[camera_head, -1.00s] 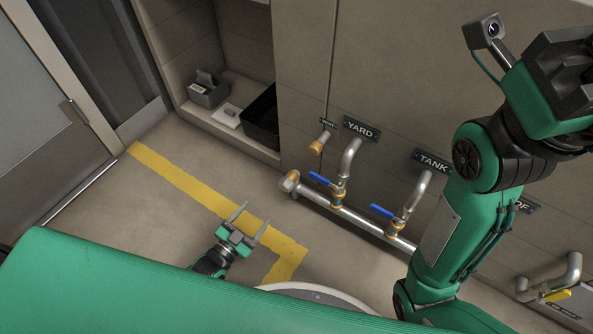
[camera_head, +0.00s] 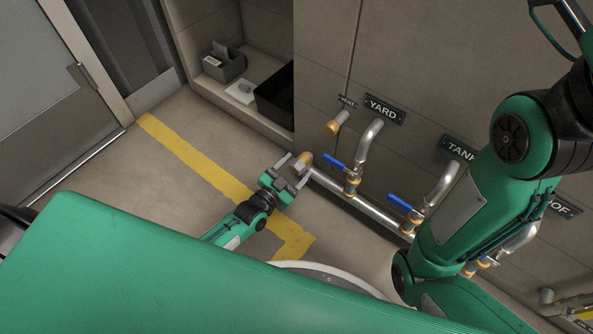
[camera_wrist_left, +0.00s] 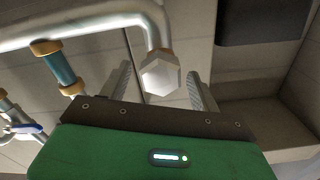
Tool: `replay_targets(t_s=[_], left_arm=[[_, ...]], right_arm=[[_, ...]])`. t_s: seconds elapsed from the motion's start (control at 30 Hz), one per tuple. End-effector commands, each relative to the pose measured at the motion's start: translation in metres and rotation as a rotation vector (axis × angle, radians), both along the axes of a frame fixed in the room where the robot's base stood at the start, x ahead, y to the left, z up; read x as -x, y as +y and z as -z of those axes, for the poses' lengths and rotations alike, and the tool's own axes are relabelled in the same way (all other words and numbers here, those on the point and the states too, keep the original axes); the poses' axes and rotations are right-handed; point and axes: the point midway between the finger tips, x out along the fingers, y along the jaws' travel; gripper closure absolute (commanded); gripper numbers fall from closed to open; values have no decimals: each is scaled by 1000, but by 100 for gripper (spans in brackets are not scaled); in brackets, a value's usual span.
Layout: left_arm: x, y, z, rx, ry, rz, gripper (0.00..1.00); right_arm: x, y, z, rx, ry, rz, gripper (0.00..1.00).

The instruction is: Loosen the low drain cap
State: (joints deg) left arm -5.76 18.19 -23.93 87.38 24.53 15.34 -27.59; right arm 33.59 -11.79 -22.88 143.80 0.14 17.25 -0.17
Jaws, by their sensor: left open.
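The low drain cap (camera_head: 303,160) is at the left end of the low steel pipe (camera_head: 355,203), near the floor. In the left wrist view it is a pale six-sided cap (camera_wrist_left: 160,77) with a brass collar behind it. My left gripper (camera_head: 294,168) is open, with its fingers pointing at the cap. In the left wrist view the cap shows between the two fingers of this gripper (camera_wrist_left: 158,84), with a gap on each side. I cannot tell how deep the cap sits between them. My right arm is at the right, but its gripper is out of view.
Two blue valve handles (camera_head: 337,163) (camera_head: 401,202) stand on the pipe right of the cap. A brass-ended vent stub (camera_head: 333,127) sticks out above. A shelf recess holds a black bin (camera_head: 274,97) and a grey box (camera_head: 224,64). The floor with the yellow stripe (camera_head: 190,155) is clear.

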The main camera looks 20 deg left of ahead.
Motion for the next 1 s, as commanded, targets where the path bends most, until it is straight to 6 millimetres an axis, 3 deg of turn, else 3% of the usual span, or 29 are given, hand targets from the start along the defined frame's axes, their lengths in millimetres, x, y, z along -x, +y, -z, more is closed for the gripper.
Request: replay_targets(t_s=[0.4, 0.63, 1.0], left_arm=[[-9, -3, -1, 0, 1, 0, 37], [-9, -3, -1, 0, 0, 0, 80], [-8, -3, -2, 46, 18, 1, 81]], right_arm=[[2, 0, 2, -2, -5, -1, 64], [3, 0, 1, -2, -10, -2, 64], [2, 0, -4, -2, -6, -3, 64]])
